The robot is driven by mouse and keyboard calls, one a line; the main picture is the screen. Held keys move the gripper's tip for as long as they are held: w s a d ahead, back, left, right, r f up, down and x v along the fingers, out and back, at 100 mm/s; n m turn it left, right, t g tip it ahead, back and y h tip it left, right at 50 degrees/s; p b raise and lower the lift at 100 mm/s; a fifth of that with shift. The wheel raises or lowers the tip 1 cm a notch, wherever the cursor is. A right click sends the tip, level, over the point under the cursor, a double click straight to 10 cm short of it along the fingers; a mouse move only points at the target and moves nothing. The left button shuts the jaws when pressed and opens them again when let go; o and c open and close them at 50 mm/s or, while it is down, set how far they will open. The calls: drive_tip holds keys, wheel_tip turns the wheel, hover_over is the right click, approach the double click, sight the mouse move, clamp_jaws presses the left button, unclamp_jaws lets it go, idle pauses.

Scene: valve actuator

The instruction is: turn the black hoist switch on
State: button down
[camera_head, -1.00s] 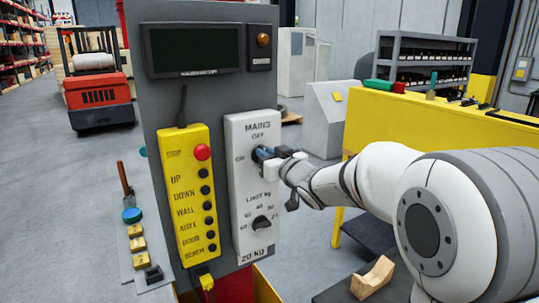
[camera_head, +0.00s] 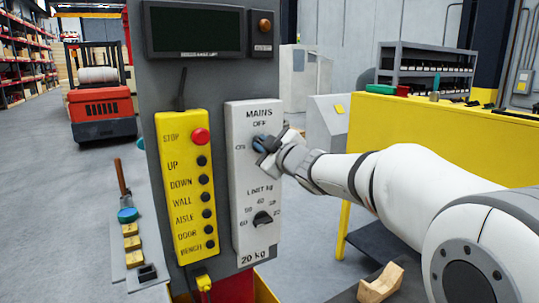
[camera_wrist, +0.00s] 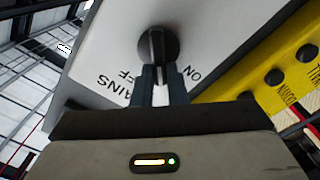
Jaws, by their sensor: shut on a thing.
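The black mains switch (camera_wrist: 157,45) is a round rotary knob with a raised grip bar on the white hoist panel (camera_head: 248,200). My gripper (camera_head: 263,144) reaches it from the right in the head view and hides most of it. In the wrist view my gripper (camera_wrist: 160,88) has its two dark fingers on either side of the near end of the grip bar and is shut on it. There the bar points between the printed OFF and ON marks. In the head view OFF is above the switch and ON is to its left, partly covered.
Below on the same panel is a black load-limit knob (camera_head: 262,219). A yellow button box (camera_head: 186,190) with a red stop button hangs just left. A dark screen (camera_head: 195,31) is above. A yellow bench (camera_head: 450,135) stands right, behind my arm.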

drive_tip(key=shift+s+a+f+n+b, duration=0.1)
drive_tip(key=shift+f+n+b, duration=0.05)
drive_tip(key=shift+n+b, duration=1)
drive_tip(key=shift+a+f+n+b, duration=0.1)
drive_tip(key=shift+n+b, duration=0.65)
drive_tip(key=shift+n, duration=0.7)
drive_tip(key=shift+s+a+f+n+b, duration=0.1)
drive_tip(key=shift+f+n+b, duration=0.05)
drive_tip(key=shift+n+b, duration=1)
drive_tip(key=shift+d+n, duration=0.1)
drive_tip(key=shift+n, duration=0.35)
drive_tip(key=c, duration=1.4)
unclamp_jaws()
drive_tip(key=shift+w+f, duration=0.1)
drive_tip(key=shift+w, duration=0.05)
drive_tip(key=shift+c, duration=0.2)
drive_tip(key=shift+f, duration=0.1)
drive_tip(key=v, duration=0.7)
drive_tip(key=shift+s+d, duration=0.2)
drive_tip(key=shift+s, duration=0.15)
